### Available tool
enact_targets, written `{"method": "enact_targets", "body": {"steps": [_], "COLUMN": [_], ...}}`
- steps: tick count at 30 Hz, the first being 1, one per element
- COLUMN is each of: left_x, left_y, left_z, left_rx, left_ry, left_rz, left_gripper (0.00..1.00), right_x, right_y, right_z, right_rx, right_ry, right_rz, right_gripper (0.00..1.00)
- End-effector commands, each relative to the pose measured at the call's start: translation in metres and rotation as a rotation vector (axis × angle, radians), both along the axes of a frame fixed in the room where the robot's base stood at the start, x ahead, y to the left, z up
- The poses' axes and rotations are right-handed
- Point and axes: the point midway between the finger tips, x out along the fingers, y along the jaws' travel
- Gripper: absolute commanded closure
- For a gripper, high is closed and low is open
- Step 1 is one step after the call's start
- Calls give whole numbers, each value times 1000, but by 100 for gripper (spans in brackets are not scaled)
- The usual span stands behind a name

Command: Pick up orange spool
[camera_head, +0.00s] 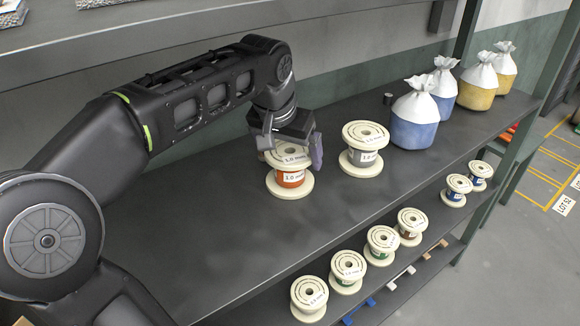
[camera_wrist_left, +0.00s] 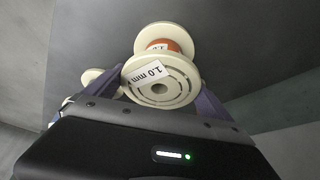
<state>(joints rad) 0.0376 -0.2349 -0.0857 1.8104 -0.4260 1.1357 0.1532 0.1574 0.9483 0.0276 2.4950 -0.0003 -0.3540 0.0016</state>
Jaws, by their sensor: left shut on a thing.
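The orange spool (camera_head: 290,179) has cream flanges and a 1.0 mm label, and stands upright on the dark upper shelf. My left gripper (camera_head: 292,146) comes down over it from above and is shut on its top flange, with a finger on either side. In the left wrist view the spool's labelled top flange (camera_wrist_left: 160,82) lies between the purple-grey fingers (camera_wrist_left: 160,98), with the orange winding (camera_wrist_left: 165,46) beyond it. I cannot tell any gap between the spool's base and the shelf. My right gripper is not in view.
A grey spool (camera_head: 364,148) stands close to the right of the orange one. Blue sacks (camera_head: 414,134) and yellow sacks (camera_head: 478,88) stand further right. Several spools (camera_head: 348,268) line a lower shelf in front. The upper shelf (camera_head: 200,225) is clear toward the near left.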

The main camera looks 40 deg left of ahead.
Motion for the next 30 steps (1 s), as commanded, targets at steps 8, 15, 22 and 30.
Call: {"method": "enact_targets", "body": {"steps": [8, 15, 22, 30], "left_x": [0, 0, 1, -1], "left_y": [0, 0, 0, -7], "left_z": [0, 1, 9, 35], "left_rx": [0, 1, 1, 0], "left_ry": [0, -3, -4, -4], "left_rz": [0, 0, 0, -4], "left_gripper": [68, 68, 68, 68], "right_x": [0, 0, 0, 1], "right_y": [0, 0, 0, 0], "right_z": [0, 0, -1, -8], "right_rx": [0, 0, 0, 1], "right_ry": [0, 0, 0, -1], "right_rz": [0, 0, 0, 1], "right_gripper": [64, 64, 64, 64]}}
